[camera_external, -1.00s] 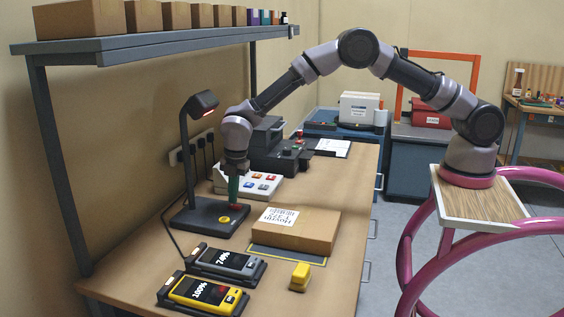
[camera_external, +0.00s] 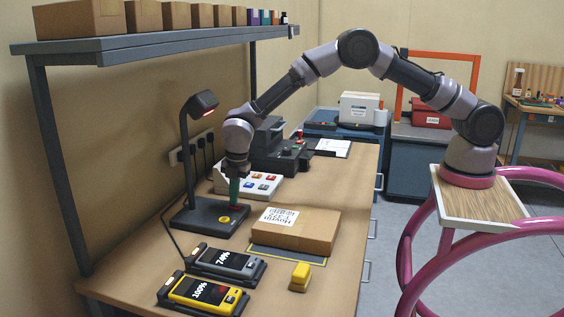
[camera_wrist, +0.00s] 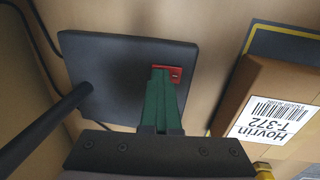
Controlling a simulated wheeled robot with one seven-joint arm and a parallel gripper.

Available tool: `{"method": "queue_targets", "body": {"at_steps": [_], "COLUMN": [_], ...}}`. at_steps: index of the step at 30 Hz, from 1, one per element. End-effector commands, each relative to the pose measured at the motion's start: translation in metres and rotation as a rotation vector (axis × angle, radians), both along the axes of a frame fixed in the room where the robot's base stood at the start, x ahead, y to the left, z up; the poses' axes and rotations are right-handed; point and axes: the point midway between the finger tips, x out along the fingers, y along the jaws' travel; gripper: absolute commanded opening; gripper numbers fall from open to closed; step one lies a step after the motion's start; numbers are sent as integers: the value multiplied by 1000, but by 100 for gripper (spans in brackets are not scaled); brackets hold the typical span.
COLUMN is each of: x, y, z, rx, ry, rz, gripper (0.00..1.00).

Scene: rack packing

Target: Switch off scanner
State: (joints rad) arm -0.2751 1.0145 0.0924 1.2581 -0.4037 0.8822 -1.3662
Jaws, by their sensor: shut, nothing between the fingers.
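The scanner is a dark stand with a flat base (camera_external: 196,217), a thin post and an angled head (camera_external: 203,103). A red glow shows under the head. A yellow round button (camera_external: 224,220) sits on the base's near side. In the wrist view the scanner base (camera_wrist: 100,60) fills the upper left, with a red rocker switch (camera_wrist: 177,75) near its right edge. My gripper (camera_external: 234,207) points down, its green fingers shut and empty. In the wrist view the fingertips (camera_wrist: 161,69) overlap the switch's left part; I cannot tell whether they touch it.
A labelled cardboard box (camera_external: 300,233) lies right of the scanner on the bench. A panel with coloured buttons (camera_external: 262,184) stands behind the gripper. Two handheld devices in cradles (camera_external: 205,292) and a yellow block (camera_external: 300,276) are in front. A shelf (camera_external: 150,43) with boxes runs above.

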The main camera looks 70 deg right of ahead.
Motion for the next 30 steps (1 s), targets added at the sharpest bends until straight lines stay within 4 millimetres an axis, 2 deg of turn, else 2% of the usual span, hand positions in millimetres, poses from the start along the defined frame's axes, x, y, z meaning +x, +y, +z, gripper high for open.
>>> {"method": "queue_targets", "body": {"at_steps": [1, 6, 17, 20, 23, 30], "x": [-6, -12, -12, -12, -15, -22], "y": [0, 0, 0, 0, 0, 0], "z": [-4, -2, 3, 13, 32, 87], "rx": [-2, -2, -1, 0, 0, 0], "ry": [11, 11, 6, 4, 5, 5], "rz": [0, -1, -1, -1, -2, -2], "gripper": [0, 0, 0, 0, 0, 0]}}
